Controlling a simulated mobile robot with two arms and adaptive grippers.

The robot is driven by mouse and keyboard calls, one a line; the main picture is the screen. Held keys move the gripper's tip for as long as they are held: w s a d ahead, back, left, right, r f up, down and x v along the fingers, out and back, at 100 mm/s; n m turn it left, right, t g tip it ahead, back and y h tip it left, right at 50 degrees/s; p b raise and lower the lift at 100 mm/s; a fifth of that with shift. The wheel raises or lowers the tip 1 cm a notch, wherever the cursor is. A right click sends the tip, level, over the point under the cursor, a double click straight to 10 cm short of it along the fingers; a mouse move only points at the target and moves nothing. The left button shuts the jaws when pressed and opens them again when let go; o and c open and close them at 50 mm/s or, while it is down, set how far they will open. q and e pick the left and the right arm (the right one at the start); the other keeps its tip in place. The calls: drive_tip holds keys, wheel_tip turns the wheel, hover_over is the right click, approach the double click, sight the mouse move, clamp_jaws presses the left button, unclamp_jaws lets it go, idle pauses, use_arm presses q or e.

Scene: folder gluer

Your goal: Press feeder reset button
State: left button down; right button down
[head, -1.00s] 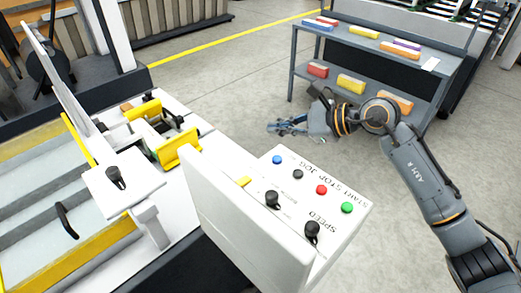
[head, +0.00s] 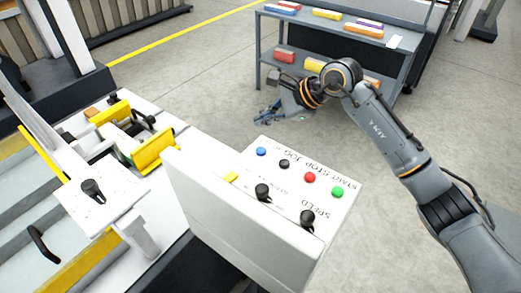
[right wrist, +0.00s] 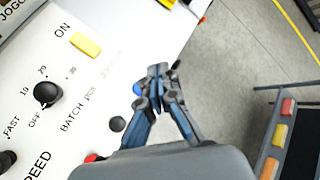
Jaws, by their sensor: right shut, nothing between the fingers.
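The white slanted control panel (head: 236,225) carries a row of blue (head: 261,151), black (head: 284,164), red (head: 310,177) and green (head: 337,192) buttons. Lettering reads START, STOP, JOG and SPEED; I cannot read a reset label. My right gripper (head: 264,117) is shut and empty, just beyond the panel's far edge and above the blue button in the picture. In the right wrist view my fingertips (right wrist: 163,70) are together beside the blue button (right wrist: 137,88), which they partly hide. I cannot tell the gap or any contact. My left gripper is not in view.
Black knobs (head: 263,192) and a yellow switch (head: 232,177) sit on the same panel. Machine parts with yellow brackets (head: 155,150) stand to the left. A grey shelf cart (head: 405,62) with coloured boxes stands at the back. Open floor lies between it and the panel.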

sight(264, 151)
wheel_tip(264, 151, down, 6)
drive_tip(key=b, duration=0.3)
drive_tip(key=shift+f, duration=0.25)
drive_tip(key=shift+f+b, duration=0.35)
drive_tip(key=shift+f, duration=0.1)
drive_tip(key=shift+r, duration=0.1)
idle(0.5)
drive_tip(key=shift+f+b, duration=0.45)
drive_tip(key=shift+b, duration=0.15)
